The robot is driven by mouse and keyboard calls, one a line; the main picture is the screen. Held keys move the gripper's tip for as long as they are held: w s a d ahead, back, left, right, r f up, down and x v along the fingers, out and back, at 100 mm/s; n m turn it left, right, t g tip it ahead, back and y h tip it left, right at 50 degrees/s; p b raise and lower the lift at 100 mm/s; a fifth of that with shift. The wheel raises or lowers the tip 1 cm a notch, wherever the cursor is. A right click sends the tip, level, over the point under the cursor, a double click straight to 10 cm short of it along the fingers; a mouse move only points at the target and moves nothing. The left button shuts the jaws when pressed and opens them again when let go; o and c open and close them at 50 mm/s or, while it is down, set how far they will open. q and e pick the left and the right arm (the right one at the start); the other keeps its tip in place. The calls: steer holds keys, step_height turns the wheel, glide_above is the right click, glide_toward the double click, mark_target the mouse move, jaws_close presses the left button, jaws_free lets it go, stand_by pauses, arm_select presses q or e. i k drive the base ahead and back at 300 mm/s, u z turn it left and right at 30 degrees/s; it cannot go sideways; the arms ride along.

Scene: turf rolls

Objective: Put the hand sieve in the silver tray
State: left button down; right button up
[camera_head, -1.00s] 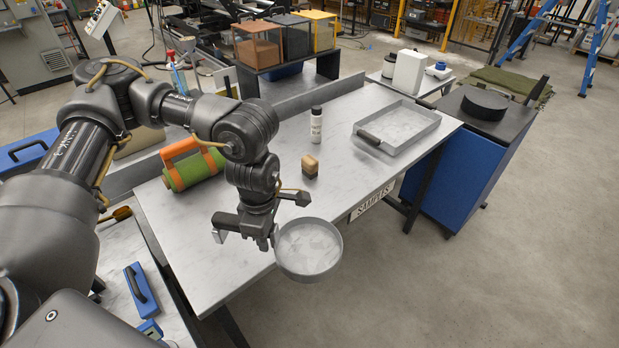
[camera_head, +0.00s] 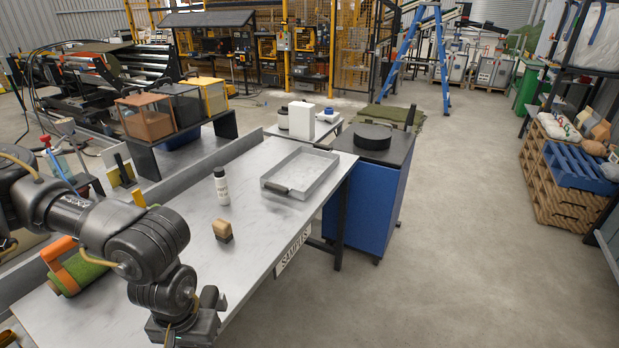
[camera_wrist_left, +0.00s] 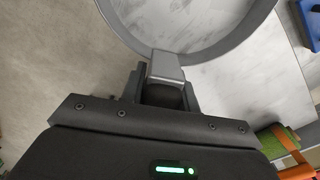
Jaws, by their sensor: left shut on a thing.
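The silver tray (camera_head: 301,172) is a shallow grey tray with a dark handle on its near side. It lies empty on the far right part of the marble-topped table. The hand sieve (camera_wrist_left: 218,50) is a round grey rimmed pan, seen cut off at the top of the left wrist view. My left gripper (camera_wrist_left: 165,84) is shut on the sieve's short grip. In the head view my left wrist is at the bottom edge, near the table's front edge and well short of the tray; its fingertips and the sieve are out of that frame. My right gripper is not in view.
A green roll with an orange handle (camera_head: 78,268) lies at left. A blue cabinet (camera_head: 365,207) stands right of the table, with open floor beyond.

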mark_target(303, 173)
steer(key=k, duration=0.55)
steer(key=z, duration=0.9)
steer(key=i, duration=1.35)
steer(key=z, duration=0.65)
steer(key=i, duration=1.75)
steer(key=u, duration=1.35)
steer(key=i, duration=1.1)
steer(key=u, duration=1.1)
